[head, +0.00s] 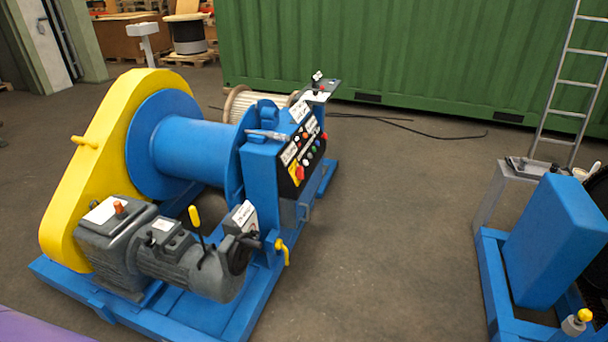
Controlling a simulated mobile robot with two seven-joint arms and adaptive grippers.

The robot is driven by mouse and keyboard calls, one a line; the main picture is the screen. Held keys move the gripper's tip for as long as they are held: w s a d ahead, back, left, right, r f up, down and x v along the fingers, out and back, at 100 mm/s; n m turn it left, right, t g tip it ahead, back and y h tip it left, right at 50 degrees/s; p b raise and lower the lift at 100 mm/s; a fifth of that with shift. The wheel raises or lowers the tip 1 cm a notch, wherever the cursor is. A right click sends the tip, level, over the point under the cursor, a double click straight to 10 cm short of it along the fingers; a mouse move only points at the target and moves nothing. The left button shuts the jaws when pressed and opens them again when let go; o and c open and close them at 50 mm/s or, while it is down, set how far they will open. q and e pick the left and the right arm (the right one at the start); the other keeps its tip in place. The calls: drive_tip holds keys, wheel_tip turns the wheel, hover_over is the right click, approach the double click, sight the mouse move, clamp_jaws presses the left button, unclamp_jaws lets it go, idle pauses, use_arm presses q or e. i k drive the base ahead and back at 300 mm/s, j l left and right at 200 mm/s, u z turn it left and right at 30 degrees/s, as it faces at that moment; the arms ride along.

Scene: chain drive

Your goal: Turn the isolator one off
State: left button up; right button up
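A blue control cabinet (262,195) stands at the right end of a blue winch. Its sloping black panel (312,150) carries several coloured buttons and white labels. At the panel's lower left corner is a red rotary switch on a yellow plate (297,173), which looks like an isolator. Its label and the position of its handle are too small to read, so I cannot tell whether it is isolator one or whether it is on or off. Neither of my grippers is in the head view.
A yellow chain guard (92,165), a grey motor (190,262) and a yellow-handled lever (195,217) crowd the winch's near side. A second blue machine (556,240) stands at the right. The floor between them (400,235) is clear. A ladder (570,85) leans on the green container (400,50).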

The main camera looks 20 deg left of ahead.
sight(299, 172)
drive_tip(key=i+l, duration=0.15)
drive_tip(key=i, duration=0.25)
drive_tip(key=i+l, duration=0.1)
drive_tip(key=i, duration=0.35)
drive_tip(key=i+l+u, duration=0.1)
drive_tip(key=i, duration=0.3)
drive_tip(key=i+l, duration=0.2)
drive_tip(key=i, duration=0.2)
